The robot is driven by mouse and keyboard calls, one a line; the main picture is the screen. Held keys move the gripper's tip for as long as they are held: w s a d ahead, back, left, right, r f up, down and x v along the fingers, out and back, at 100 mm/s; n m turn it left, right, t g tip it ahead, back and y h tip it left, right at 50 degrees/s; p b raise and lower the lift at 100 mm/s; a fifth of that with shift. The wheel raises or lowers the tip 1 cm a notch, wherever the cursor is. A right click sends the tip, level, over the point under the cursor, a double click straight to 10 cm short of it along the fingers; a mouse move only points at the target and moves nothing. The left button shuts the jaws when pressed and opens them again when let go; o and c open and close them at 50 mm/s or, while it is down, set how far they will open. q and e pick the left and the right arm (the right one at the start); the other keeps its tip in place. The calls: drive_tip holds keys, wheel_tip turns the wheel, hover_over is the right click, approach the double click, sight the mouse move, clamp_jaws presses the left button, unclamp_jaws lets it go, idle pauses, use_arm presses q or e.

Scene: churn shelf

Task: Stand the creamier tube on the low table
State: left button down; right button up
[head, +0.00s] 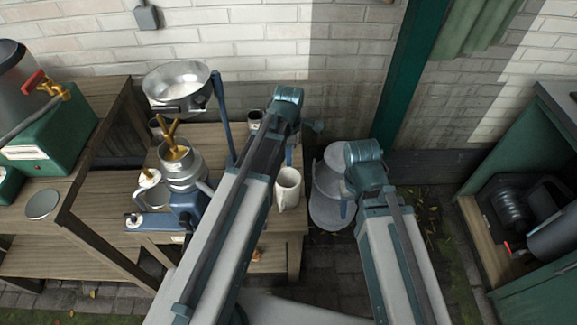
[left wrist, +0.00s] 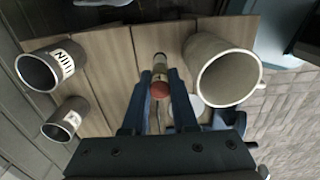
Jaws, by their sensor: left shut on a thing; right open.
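My left gripper (left wrist: 160,88) is shut on a small tube (left wrist: 159,66) with a reddish-brown end and a paler body. In the left wrist view it is over the wooden table (left wrist: 112,72), between a cream mug and two grey cups. I cannot tell whether the tube touches the table. In the head view my left forearm hides the tube and most of the gripper. The wooden table (head: 213,142) is at the middle. My right gripper (head: 345,208) is open, in front of a grey metal churn (head: 328,182), partly hidden by its arm.
The cream mug (head: 288,188) stands near the table's right edge; it also shows close beside the gripper (left wrist: 222,72). Two labelled grey cups (left wrist: 38,72) (left wrist: 62,120) stand left. A cream separator (head: 180,165) fills the table's left. A green cabinet (head: 545,285) is at right.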

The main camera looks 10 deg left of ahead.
use_arm(q)
drive_tip(key=shift+f+b, duration=1.75)
drive_tip(key=shift+f, duration=0.1)
drive_tip(key=shift+f, duration=0.15)
drive_tip(key=c, duration=0.7)
unclamp_jaws()
